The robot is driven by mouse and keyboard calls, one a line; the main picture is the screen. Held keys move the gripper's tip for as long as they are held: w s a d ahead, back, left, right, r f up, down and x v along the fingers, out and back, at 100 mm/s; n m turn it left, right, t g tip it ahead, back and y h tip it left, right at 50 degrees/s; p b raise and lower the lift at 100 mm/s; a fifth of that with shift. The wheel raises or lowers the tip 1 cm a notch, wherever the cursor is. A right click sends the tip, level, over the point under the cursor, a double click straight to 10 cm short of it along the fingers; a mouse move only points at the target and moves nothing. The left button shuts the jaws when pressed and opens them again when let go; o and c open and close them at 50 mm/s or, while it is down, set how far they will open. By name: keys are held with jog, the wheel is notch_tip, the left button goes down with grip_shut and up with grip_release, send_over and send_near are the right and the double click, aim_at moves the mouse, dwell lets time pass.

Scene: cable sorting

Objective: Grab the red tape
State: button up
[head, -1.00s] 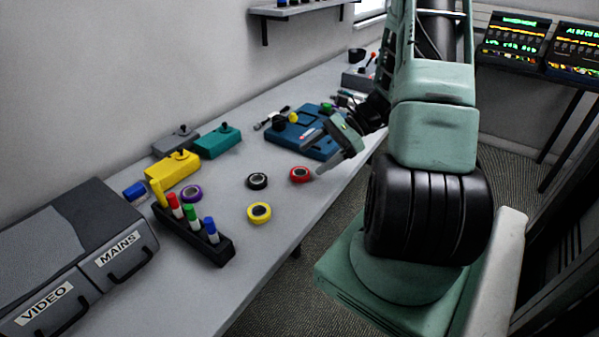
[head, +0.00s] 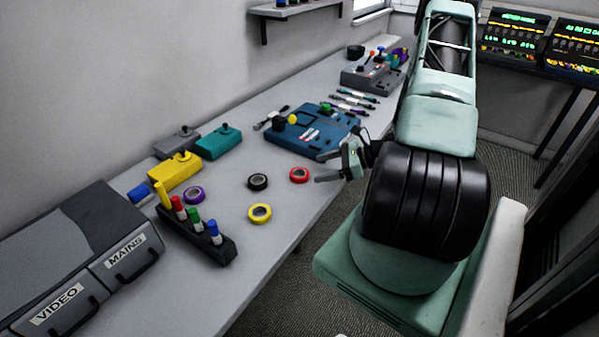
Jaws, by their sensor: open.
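The red tape (head: 299,175) is a small roll lying flat on the grey workbench, near its right edge. My gripper (head: 330,172) is just right of the red tape, at the bench's edge. Its fingers point left toward the tape, and it is open and empty. I cannot tell its exact height above the bench. A black tape roll (head: 258,182) lies left of the red one, and a yellow roll (head: 260,213) lies below and left of it.
A blue control box (head: 318,133) stands close behind the red tape. A purple roll (head: 194,195), a yellow joystick box (head: 174,173) and a black marker rack (head: 197,236) are further left. The bench (head: 272,262) is clear in front of the yellow roll.

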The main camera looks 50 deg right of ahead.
aim_at(304, 172)
jog(key=shift+p+x, duration=1.15)
jog(key=shift+x, duration=2.1)
jog(key=shift+d+f, duration=0.1)
jog(key=shift+f, duration=0.05)
jog(key=c, duration=1)
